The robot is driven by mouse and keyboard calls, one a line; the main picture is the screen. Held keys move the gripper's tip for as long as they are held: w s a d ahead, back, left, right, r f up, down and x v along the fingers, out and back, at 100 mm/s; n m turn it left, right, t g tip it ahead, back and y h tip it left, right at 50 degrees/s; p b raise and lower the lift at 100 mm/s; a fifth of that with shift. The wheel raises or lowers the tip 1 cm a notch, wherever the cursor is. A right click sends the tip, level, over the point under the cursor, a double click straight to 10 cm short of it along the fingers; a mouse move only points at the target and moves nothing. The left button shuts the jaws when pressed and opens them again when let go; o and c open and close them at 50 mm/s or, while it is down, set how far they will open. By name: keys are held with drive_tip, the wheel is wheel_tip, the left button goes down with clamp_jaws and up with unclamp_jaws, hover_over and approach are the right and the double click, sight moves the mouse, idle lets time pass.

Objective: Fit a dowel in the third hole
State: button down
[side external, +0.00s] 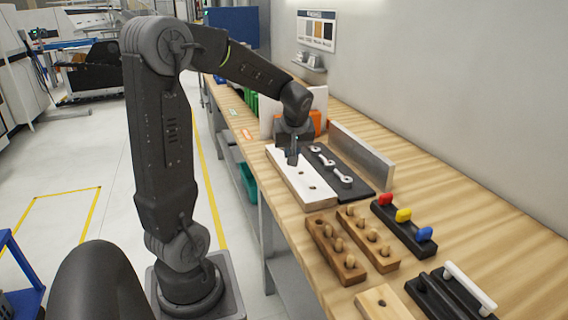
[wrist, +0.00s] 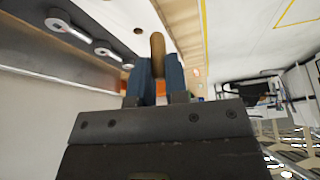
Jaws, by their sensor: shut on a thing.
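A long white board (side external: 316,198) with a row of dark holes lies on the bench in the side view. Its white face also shows in the wrist view (wrist: 108,12), with one dark hole near the dowel. My gripper (side external: 292,160) is over the board's far part. In the wrist view its blue fingers (wrist: 158,80) are shut on a brown wooden dowel (wrist: 157,48), whose end sticks out past the fingertips. The dowel is too small to make out in the side view. Whether its tip touches the board or enters a hole cannot be told.
A black board (side external: 354,188) with metal fittings lies right beside the white board, with a grey upright bar (side external: 362,155) behind. Two wooden racks (side external: 347,272) (side external: 386,262) hold several dowels nearer the camera. A black holder (side external: 402,226) has red, yellow and blue pieces.

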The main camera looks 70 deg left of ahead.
hover_over(300, 171)
drive_tip(key=d, duration=0.1)
wheel_tip(300, 171, down, 3)
drive_tip(key=shift+d+f, duration=0.2)
drive_tip(key=shift+f, duration=2.25)
drive_tip(key=shift+f, duration=1.4)
idle(0.6)
drive_tip(key=c, duration=1.1)
unclamp_jaws()
drive_tip(key=shift+o, duration=0.2)
drive_tip(key=shift+r, duration=2.55)
